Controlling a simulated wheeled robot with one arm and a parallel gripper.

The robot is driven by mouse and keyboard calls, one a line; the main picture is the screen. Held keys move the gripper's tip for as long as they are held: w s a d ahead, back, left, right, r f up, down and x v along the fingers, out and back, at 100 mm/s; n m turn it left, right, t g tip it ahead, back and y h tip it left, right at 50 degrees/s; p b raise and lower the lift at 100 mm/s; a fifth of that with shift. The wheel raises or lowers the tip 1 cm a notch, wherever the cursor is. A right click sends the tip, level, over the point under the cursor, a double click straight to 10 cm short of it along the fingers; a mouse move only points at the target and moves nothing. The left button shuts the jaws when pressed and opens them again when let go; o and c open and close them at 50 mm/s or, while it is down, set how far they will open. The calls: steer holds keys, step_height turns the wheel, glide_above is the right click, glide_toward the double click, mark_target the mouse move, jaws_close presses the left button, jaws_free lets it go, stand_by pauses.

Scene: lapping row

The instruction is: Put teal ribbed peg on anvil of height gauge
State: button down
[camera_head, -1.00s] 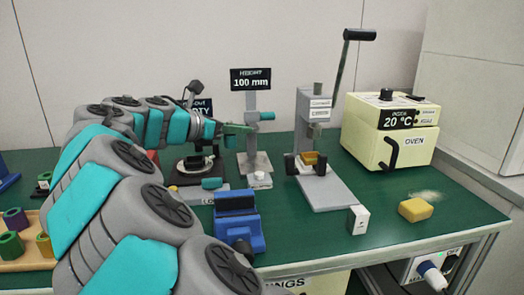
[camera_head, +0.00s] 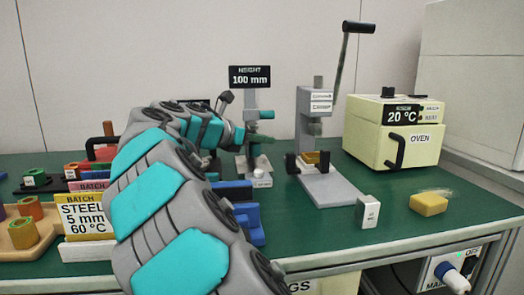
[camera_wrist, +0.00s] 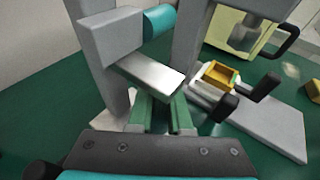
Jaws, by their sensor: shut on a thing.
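The height gauge (camera_head: 251,100) stands at mid-table with a "100 mm" display on top, a teal knob and a pale base (camera_head: 258,166). My gripper (camera_head: 240,137) is at the left side of its column, above the base. In the wrist view the two green fingers of my gripper (camera_wrist: 161,112) point at the gauge (camera_wrist: 108,48), with their tips beside and partly behind a bare silver plate (camera_wrist: 150,74). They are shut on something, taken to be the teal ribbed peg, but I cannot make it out. Whether it touches the anvil is hidden.
A grey press (camera_head: 316,130) with a long lever stands right of the gauge, its base reaching forward. An oven (camera_head: 396,132) is at the back right. A yellow block (camera_head: 428,204) and a white box (camera_head: 366,212) lie in front. A blue fixture (camera_head: 252,225) sits close to my arm.

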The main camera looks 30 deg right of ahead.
steer(key=shift+a+f, duration=0.15)
steer(key=shift+f, duration=0.45)
steer(key=shift+r, duration=0.2)
steer(key=shift+f, duration=0.3)
steer(key=shift+f, duration=0.3)
steer(key=c, duration=0.8)
jaws_free()
steer(key=shift+c, duration=0.2)
steer(key=shift+r, duration=0.15)
steer(key=shift+r, duration=0.25)
steer(key=p+v, duration=0.1)
steer(key=v, duration=1.1)
steer(key=shift+r+p, duration=0.2)
steer(key=shift+p, duration=0.1)
